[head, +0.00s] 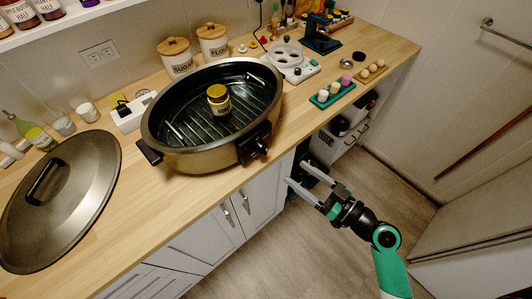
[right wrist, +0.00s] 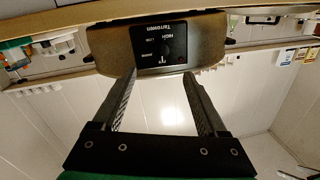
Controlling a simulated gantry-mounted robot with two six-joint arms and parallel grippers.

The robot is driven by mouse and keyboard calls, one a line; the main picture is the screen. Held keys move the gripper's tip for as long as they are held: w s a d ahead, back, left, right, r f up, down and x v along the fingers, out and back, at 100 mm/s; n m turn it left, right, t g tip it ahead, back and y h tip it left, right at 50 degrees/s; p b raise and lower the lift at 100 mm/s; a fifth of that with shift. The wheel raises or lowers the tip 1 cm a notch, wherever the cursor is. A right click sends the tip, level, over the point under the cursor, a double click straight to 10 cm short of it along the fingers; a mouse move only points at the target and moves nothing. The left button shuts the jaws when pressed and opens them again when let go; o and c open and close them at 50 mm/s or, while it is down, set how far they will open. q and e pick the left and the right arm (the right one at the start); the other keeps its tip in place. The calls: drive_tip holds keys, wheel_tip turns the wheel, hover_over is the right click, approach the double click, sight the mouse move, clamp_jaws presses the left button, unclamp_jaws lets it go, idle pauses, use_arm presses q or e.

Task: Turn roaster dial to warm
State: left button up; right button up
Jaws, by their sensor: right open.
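The roaster (head: 165,157) is a large oval pan with a bronze body and dark inside, standing on the wooden counter. Its black control panel (head: 252,148) faces the counter's front edge and also shows in the right wrist view (right wrist: 180,56). A small dark dial (right wrist: 165,48) sits on it among white labels; I cannot tell its setting. My right gripper (head: 296,174) is open and empty in front of the counter, below and right of the panel. In the right wrist view its two fingers (right wrist: 160,74) point toward the panel, apart from the dial. My left gripper is not in view.
A yellow-lidded jar (head: 218,100) stands inside the roaster. The roaster's lid (head: 62,185) lies at left. Sugar (head: 177,57) and flour (head: 213,43) canisters, a white egg cooker (head: 290,62) and a green tray (head: 332,95) are behind and right. The floor space in front is free.

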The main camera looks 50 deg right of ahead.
sight(262, 148)
drive_tip(key=w+p, duration=0.3)
drive_tip(key=w, duration=0.8)
drive_tip(key=shift+a, duration=0.25)
drive_tip(key=shift+w, duration=0.1)
drive_tip(key=shift+c, duration=0.2)
clamp_jaws()
